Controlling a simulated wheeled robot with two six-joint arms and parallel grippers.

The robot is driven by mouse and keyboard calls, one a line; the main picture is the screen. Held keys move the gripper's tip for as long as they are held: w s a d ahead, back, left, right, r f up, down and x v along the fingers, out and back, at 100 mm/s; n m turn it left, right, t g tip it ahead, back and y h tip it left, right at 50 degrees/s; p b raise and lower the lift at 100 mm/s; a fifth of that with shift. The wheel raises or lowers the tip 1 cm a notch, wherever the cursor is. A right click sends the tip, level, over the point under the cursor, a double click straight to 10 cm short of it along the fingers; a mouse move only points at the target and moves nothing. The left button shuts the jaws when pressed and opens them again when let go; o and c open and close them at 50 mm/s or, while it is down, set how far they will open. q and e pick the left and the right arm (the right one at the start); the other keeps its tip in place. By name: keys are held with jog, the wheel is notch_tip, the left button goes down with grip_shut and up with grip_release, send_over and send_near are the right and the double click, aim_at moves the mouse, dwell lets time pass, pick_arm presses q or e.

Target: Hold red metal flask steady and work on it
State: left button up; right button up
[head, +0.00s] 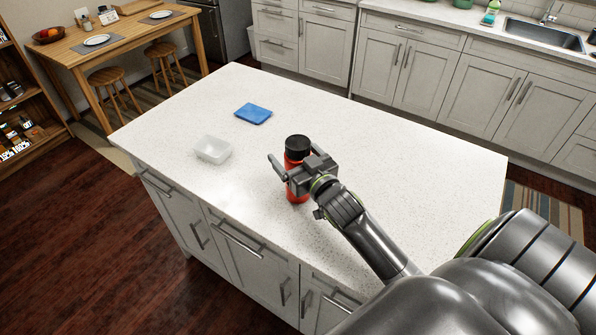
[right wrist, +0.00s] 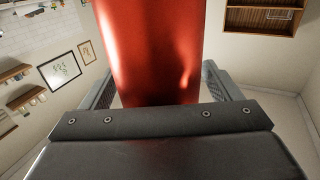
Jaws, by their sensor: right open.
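The red metal flask (head: 297,196) with a black cap stands upright on the white island counter. My right gripper (head: 288,165) reaches it from the front right, at the upper part of its body. In the right wrist view the red flask body (right wrist: 155,50) fills the middle, with one finger of my right gripper (right wrist: 160,88) on each side. The jaws are open around the flask; whether a finger touches it I cannot tell. The gripper hides part of the flask in the head view. My left gripper is not in view.
A blue folded cloth or pad (head: 253,113) and a clear plastic container (head: 213,149) lie on the counter (head: 400,150) left of the flask. The counter is clear behind and to the right. Cabinets and a sink (head: 545,35) stand at the back.

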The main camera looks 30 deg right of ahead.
aim_at(294, 138)
jog(key=c, duration=1.2)
notch_tip(294, 138, up, 10)
jog(key=shift+r, duration=0.1)
jog(key=shift+c, duration=0.2)
jog(key=o, duration=0.5)
jog(key=c, duration=0.8)
jog(key=shift+c, duration=0.3)
